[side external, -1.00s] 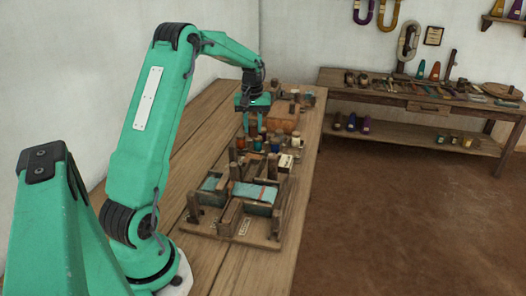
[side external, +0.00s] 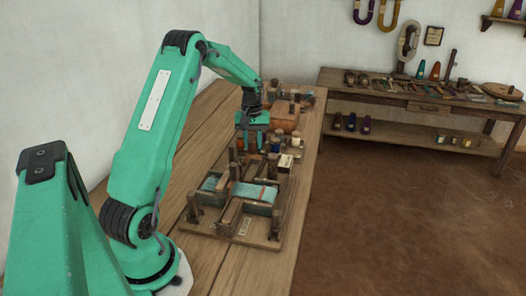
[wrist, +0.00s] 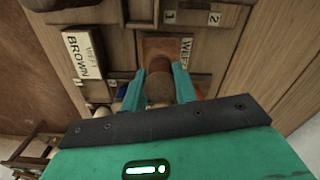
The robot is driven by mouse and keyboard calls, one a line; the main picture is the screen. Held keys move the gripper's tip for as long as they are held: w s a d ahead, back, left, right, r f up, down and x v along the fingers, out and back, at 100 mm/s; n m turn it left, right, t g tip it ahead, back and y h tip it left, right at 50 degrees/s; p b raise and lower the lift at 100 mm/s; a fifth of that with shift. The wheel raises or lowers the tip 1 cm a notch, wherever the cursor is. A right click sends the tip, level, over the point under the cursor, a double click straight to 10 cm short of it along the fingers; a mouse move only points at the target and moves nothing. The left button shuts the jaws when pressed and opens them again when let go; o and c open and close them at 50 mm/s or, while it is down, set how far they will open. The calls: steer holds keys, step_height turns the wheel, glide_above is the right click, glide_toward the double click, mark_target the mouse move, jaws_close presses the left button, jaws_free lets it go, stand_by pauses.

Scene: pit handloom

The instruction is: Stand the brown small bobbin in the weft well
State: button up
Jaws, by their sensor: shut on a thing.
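My gripper (side external: 252,143) is low over the loom's far end in the side view. In the wrist view its two teal fingers (wrist: 158,90) are shut on the brown small bobbin (wrist: 159,88), a short brown cylinder with a darker end. In the side view the fingers and loom parts hide the bobbin. A square brown recess beside a WEFT label, which looks like the weft well (wrist: 163,46), lies just beyond the bobbin in the wrist view. The bobbin overlaps its near edge there. I cannot tell the height between them.
Several bobbins (side external: 276,144) stand close right of my gripper. The wooden loom frame (side external: 272,240) with blue cloth is nearer the camera.

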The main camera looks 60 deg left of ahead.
mark_target(253, 150)
steer(key=shift+f, duration=1.85)
steer(key=shift+f, duration=0.15)
steer(key=o, duration=1)
steer(key=shift+c, duration=0.2)
step_height(253, 150, up, 12)
steer(key=shift+r, duration=0.2)
steer(key=shift+d, duration=0.1)
